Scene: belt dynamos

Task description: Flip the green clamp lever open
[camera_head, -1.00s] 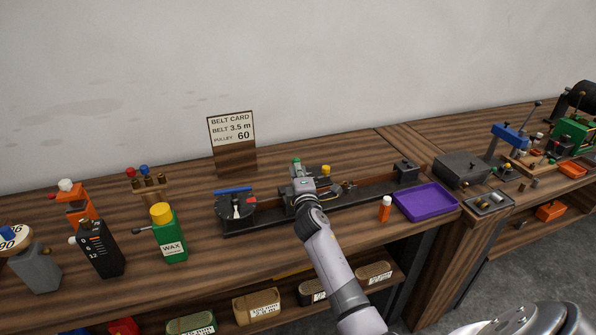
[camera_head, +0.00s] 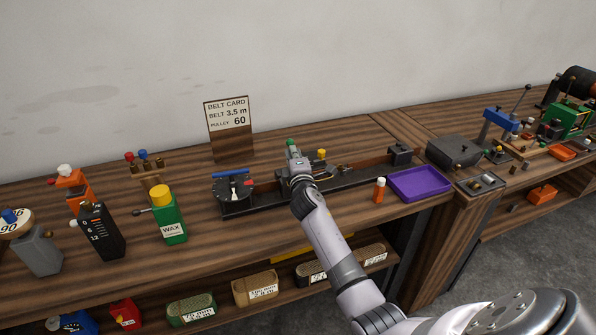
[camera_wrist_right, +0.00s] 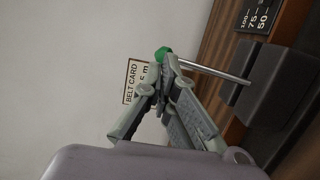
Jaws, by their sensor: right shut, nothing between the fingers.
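The green clamp lever has a green knob (camera_wrist_right: 163,53) on a thin metal rod. In the right wrist view the rod runs from a dark block (camera_wrist_right: 265,85) to the knob. In the head view the green knob (camera_head: 291,142) shows just beyond the gripper, above the long black fixture (camera_head: 365,177) on the bench. My right gripper (camera_head: 294,152) is shut and empty at the knob. In the right wrist view its fingertips (camera_wrist_right: 168,68) are right by the knob; I cannot tell whether they touch it. The fixture behind the gripper is partly hidden. My left gripper is out of view.
A black dial with a blue handle (camera_head: 232,172) stands left of the gripper. An orange bottle (camera_head: 379,190) and a purple tray (camera_head: 420,183) lie to the right. A belt card (camera_head: 228,115) stands behind. A green wax container (camera_head: 170,222) stands at the front left.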

